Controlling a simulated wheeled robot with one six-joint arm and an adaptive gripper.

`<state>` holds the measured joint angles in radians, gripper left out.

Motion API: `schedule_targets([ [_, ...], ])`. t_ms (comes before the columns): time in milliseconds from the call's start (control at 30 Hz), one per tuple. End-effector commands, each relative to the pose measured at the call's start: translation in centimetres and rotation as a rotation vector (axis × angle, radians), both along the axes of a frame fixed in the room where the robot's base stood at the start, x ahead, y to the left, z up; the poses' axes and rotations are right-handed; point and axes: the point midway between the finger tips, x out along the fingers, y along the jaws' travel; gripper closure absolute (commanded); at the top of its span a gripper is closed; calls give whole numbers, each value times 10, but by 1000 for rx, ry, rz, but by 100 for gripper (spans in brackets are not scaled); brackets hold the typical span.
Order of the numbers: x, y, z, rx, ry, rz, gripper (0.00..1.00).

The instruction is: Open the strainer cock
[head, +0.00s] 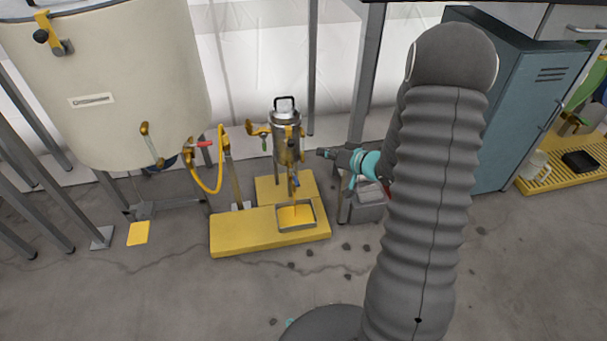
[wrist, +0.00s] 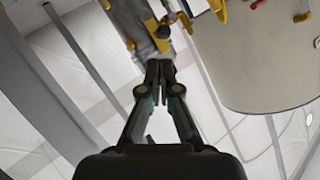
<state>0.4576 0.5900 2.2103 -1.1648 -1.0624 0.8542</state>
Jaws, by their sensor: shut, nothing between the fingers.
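The strainer (head: 287,145) is an upright metal cylinder with a handle on its lid, standing on a yellow stand. It also shows in the wrist view (wrist: 128,18). Which fitting is the strainer cock is not certain. My gripper (head: 321,152) is just right of the strainer in the head view. In the wrist view its fingertips (wrist: 159,66) are together and empty, close to the strainer's fittings; contact cannot be told.
A large cream tank (head: 120,70) stands at left, with a red-handled valve (head: 203,144) and a yellow hose (head: 207,181). The yellow stand (head: 240,235) carries a tray (head: 310,222). A blue-grey cabinet (head: 520,110) stands at right. The floor in front is mostly clear.

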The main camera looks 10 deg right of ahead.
Motion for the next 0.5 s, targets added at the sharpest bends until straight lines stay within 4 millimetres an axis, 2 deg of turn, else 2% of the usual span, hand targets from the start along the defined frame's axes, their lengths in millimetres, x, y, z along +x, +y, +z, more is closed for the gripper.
schedule_targets([
  [100,-9,-6,-31,-21,189,-7,100],
  [200,-17,-13,-47,-15,296,-48,100],
  [367,-17,-15,-54,20,347,-93,100],
  [500,-9,-10,-62,25,349,-94,100],
])
